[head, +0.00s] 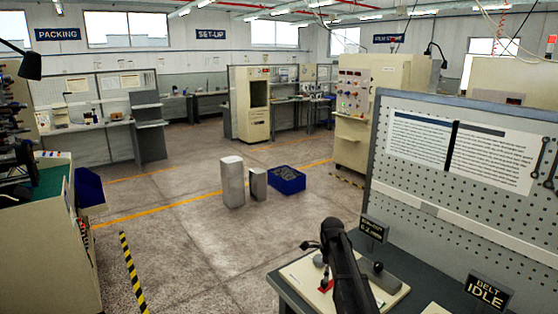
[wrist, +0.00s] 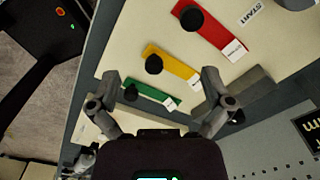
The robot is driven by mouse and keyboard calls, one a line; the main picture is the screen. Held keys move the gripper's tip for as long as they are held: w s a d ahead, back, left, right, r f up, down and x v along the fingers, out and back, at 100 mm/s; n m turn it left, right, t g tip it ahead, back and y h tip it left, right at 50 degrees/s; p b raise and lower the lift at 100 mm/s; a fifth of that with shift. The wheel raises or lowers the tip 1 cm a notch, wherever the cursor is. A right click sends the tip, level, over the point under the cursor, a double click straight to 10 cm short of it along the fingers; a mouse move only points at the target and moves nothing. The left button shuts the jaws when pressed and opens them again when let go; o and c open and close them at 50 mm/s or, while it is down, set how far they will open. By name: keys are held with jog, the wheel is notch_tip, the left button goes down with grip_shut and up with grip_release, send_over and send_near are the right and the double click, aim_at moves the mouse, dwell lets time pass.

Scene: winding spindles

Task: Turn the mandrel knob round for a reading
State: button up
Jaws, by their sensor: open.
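In the wrist view, a cream control panel (wrist: 115,55) carries three black round knobs. One knob (wrist: 191,18) is on a red strip, one (wrist: 154,64) on a yellow strip and one (wrist: 131,92) on a green strip. The small white labels are too blurred to read, so I cannot tell which is the mandrel knob. My gripper (wrist: 160,76) is open and empty, its fingers apart over the panel. The green-strip and yellow-strip knobs show between the fingers; contact is not visible. In the head view my dark arm hides part of the panel (head: 301,272).
A grey block (wrist: 250,92) lies beside the right finger. In the head view, a pegboard (head: 400,185) rises behind the bench, with a "BELT IDLE" sign (head: 486,292). A blue bin (head: 287,183) and two grey blocks stand on the floor.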

jog(key=s+f+n+b, duration=0.4)
jog(key=s+n, duration=0.6)
jog(key=s, duration=0.3)
jog(key=s+f+n+b, duration=0.5)
jog(key=s+n, duration=0.6)
jog(key=s, duration=0.2)
jog(key=shift+s, duration=0.15)
